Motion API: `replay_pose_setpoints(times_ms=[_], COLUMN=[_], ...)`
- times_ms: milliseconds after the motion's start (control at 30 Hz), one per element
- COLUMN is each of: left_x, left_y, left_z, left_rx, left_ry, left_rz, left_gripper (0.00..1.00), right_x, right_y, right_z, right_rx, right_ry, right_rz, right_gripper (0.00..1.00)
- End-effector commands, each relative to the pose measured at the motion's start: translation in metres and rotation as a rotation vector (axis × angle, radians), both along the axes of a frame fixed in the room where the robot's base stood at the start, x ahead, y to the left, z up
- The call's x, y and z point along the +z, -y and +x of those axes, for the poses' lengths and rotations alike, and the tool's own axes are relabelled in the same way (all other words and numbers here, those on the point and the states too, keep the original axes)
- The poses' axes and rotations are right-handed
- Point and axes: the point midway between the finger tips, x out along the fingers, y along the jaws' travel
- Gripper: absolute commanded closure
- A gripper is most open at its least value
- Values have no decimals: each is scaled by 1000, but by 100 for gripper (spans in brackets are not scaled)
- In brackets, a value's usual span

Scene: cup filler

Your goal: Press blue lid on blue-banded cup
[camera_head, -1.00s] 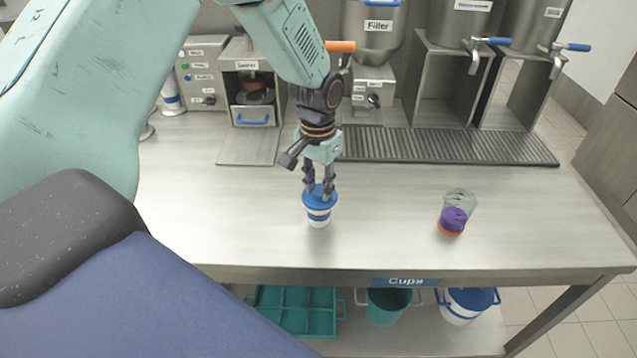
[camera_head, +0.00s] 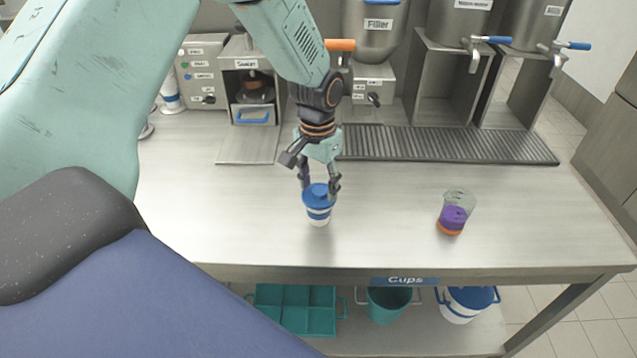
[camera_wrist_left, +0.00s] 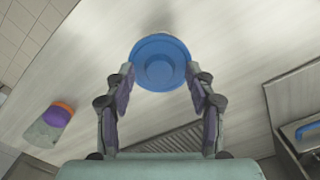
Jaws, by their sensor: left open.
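The blue-banded cup (camera_head: 318,215) stands upright on the steel counter. It is white with a blue band. The blue lid (camera_head: 317,193) sits on top of its rim and looks level; whether it is pressed fully down I cannot tell. In the left wrist view the lid (camera_wrist_left: 160,62) shows from above as a blue disc with a raised centre and hides most of the cup. My left gripper (camera_head: 320,189) is open just above the lid, with its fingers apart on either side. The fingers also show in the left wrist view (camera_wrist_left: 161,86). My right gripper is not in view.
A clear cup with purple and orange contents (camera_head: 454,215) stands to the right on the counter. The sealer (camera_head: 252,90), filler (camera_head: 375,35) and drip grate (camera_head: 450,145) line the back. Bins (camera_head: 388,305) sit below the front edge. The counter around the cup is clear.

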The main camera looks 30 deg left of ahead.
Motion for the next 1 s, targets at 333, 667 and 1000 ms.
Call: replay_pose_setpoints(times_ms=[333, 667, 1000], left_x=[59, 110, 119], left_y=[-1, -2, -2], left_z=[2, 1, 1], left_rx=[0, 0, 0], left_ry=[6, 3, 1], left_rz=[0, 0, 0], left_gripper=[45, 45, 45], right_x=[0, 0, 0], right_y=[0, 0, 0], right_z=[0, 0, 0], right_rx=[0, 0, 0], right_ry=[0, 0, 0], right_rz=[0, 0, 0], right_gripper=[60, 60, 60])
